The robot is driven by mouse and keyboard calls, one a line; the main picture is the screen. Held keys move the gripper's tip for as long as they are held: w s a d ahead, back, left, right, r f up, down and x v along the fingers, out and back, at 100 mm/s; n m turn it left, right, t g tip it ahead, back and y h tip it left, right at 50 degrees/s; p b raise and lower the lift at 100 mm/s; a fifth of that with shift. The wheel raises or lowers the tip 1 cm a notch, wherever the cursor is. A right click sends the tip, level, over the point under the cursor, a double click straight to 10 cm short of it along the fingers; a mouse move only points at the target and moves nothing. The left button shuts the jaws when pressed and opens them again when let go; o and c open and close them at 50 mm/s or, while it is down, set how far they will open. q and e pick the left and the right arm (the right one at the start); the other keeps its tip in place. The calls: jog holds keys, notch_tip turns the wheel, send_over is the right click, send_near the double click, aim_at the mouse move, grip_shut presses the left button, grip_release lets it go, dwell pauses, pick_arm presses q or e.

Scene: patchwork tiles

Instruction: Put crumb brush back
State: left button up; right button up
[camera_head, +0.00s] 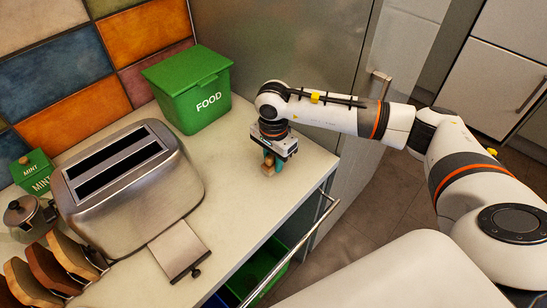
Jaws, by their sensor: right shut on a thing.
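My right gripper (269,158) points down over the counter, to the right of the toaster (140,185) and in front of the green food bin. It is shut on a small tan wooden piece (267,170), which I take to be the crumb brush. Most of the brush is hidden by the gripper, and I cannot tell whether it touches the counter. The toaster is brushed metal with two empty slots. A flat metal crumb tray (178,250) sticks out at its lower front. My left gripper is not in view.
A green FOOD bin (192,88) stands at the back. A green mint tin (33,172), a metal pot (28,216) and several wooden boards (42,268) crowd the left. Counter (225,205) between toaster and gripper is clear. An open drawer (262,272) shows below the front edge.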

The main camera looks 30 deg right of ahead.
jog(key=shift+f, duration=0.1)
jog(key=o, duration=0.9)
jog(key=shift+r, duration=0.25)
notch_tip(320, 180, up, 11)
jog(key=b, duration=0.3)
jog(key=shift+f, duration=0.15)
jog(key=shift+r, duration=0.55)
